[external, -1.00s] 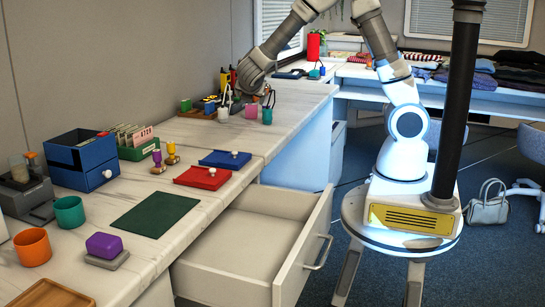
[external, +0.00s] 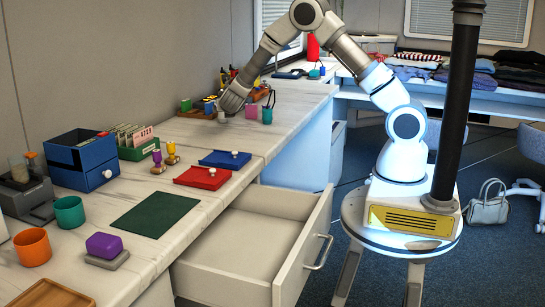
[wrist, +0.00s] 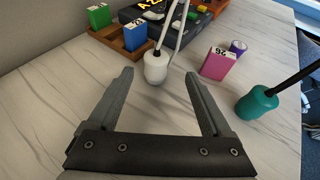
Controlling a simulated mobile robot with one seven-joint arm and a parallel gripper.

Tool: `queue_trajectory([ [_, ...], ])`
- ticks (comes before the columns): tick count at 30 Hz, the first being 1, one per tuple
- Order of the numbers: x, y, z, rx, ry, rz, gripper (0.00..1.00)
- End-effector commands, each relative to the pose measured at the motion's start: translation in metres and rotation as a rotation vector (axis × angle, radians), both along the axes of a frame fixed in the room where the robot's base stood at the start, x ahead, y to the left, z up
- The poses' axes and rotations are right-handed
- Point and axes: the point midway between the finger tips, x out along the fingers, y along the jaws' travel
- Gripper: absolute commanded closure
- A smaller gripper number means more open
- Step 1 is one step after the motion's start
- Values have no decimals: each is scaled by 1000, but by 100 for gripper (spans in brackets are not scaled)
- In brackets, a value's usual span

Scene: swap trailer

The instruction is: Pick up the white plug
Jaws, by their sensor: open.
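The white plug (wrist: 156,69) stands on the marbled counter in the wrist view, with a white cord rising from its top. In the external view the white plug (external: 221,116) shows as a small pale shape just below my gripper. My gripper (wrist: 160,78) is open and empty, its two fingers pointing toward the plug. The plug lies ahead, between the lines of the two fingers and slightly beyond their tips. I cannot tell whether either finger touches it.
A pink block (wrist: 218,63) and a purple cylinder (wrist: 238,47) stand right of the plug. A teal plug with a dark cord (wrist: 257,103) is nearer right. A wooden tray (wrist: 123,52) with green and blue blocks lies behind left. An open drawer (external: 300,262) juts from the counter.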

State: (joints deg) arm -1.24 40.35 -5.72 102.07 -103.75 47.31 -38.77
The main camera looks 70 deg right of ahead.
Motion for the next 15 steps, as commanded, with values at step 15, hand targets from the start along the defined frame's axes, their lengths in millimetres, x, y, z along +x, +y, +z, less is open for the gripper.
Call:
queue_trajectory([
  [15,33,-40,-22,2,-1,-2,17],
])
